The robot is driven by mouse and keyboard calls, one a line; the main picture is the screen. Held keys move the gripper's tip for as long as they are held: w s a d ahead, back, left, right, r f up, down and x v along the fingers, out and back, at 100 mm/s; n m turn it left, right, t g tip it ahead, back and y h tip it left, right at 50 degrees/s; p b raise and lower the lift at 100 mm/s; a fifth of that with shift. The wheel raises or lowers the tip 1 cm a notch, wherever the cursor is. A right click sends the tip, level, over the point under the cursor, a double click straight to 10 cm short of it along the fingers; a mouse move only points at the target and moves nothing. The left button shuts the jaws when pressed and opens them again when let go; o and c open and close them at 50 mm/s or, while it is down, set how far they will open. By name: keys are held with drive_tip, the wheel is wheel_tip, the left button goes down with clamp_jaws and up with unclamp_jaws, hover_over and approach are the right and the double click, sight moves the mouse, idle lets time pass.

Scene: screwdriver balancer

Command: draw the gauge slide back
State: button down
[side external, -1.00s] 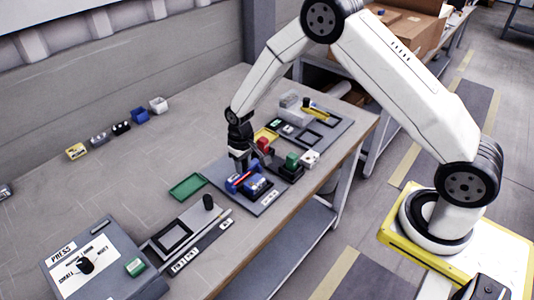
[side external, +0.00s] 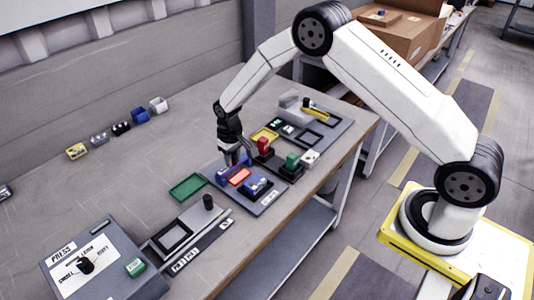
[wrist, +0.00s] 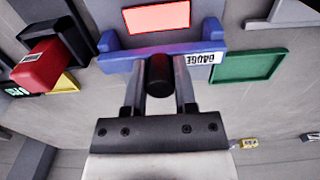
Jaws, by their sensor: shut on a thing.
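The gauge slide is a blue U-shaped bar (wrist: 120,60) with a "GAUGE" label and a dark round knob (wrist: 159,78). My gripper (wrist: 159,62) is shut on that knob, one finger on each side of it. In the side view my gripper (side external: 232,161) points down at the left back part of the grey plate (side external: 270,203) and partly hides the slide. A bright red panel (side external: 239,176) lies uncovered in front of the slide, and in the wrist view the red panel (wrist: 157,18) sits between its arms.
A green tray (side external: 187,187) lies left of the plate. A red block (side external: 263,145), a green block (side external: 291,160) and a yellow tray (side external: 265,135) are close behind and right. A press panel (side external: 100,262) stands at front left.

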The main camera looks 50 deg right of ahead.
drive_tip(key=shift+w+f, duration=0.15)
drive_tip(key=shift+w, duration=0.8)
drive_tip(key=shift+w+f, duration=0.15)
drive_tip(key=shift+w, duration=0.8)
drive_tip(key=shift+c, duration=1.6)
unclamp_jaws()
drive_tip(key=shift+d, duration=0.1)
drive_tip(key=shift+a+r, duration=0.15)
drive_tip(key=shift+a, duration=0.05)
wheel_tip(320, 180, up, 7)
drive_tip(key=shift+w, duration=0.15)
